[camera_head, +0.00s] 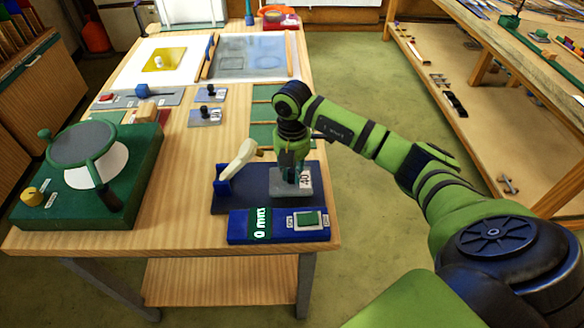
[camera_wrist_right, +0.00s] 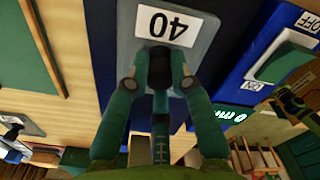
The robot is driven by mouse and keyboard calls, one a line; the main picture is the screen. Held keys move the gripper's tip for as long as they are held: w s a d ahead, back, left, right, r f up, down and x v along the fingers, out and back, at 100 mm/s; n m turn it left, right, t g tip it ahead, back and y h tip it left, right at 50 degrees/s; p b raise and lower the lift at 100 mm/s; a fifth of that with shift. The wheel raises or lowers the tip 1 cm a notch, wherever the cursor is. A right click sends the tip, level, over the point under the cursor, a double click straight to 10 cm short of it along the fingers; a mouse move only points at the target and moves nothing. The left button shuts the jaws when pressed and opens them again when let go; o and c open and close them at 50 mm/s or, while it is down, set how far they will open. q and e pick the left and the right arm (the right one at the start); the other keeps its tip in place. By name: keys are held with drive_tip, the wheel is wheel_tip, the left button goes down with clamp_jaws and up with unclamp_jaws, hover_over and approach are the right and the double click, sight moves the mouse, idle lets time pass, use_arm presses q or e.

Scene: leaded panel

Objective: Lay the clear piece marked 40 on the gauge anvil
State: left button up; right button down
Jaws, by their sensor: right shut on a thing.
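My right gripper (camera_head: 291,178) is shut on the clear piece marked 40 (camera_head: 304,186), a greyish see-through plate with a white number label. The anvil is not clearly visible. My left gripper is not in view.
A green stand with a round grey disc (camera_head: 82,143) takes up the table's left side. Small grey plates with black knobs (camera_head: 206,117) sit mid-table, with a framed clear panel (camera_head: 252,56) behind. Bare wood (camera_head: 180,190) lies left of the gauge.

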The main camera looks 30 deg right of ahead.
sight(292, 171)
drive_tip(key=shift+f, duration=0.2)
drive_tip(key=c, duration=1.1)
unclamp_jaws()
drive_tip(key=shift+r, duration=0.15)
drive_tip(key=shift+r, duration=0.2)
wheel_tip(292, 171, up, 12)
drive_tip(key=b, duration=0.2)
drive_tip(key=shift+f+b, duration=0.1)
drive_tip(key=shift+b, duration=0.3)
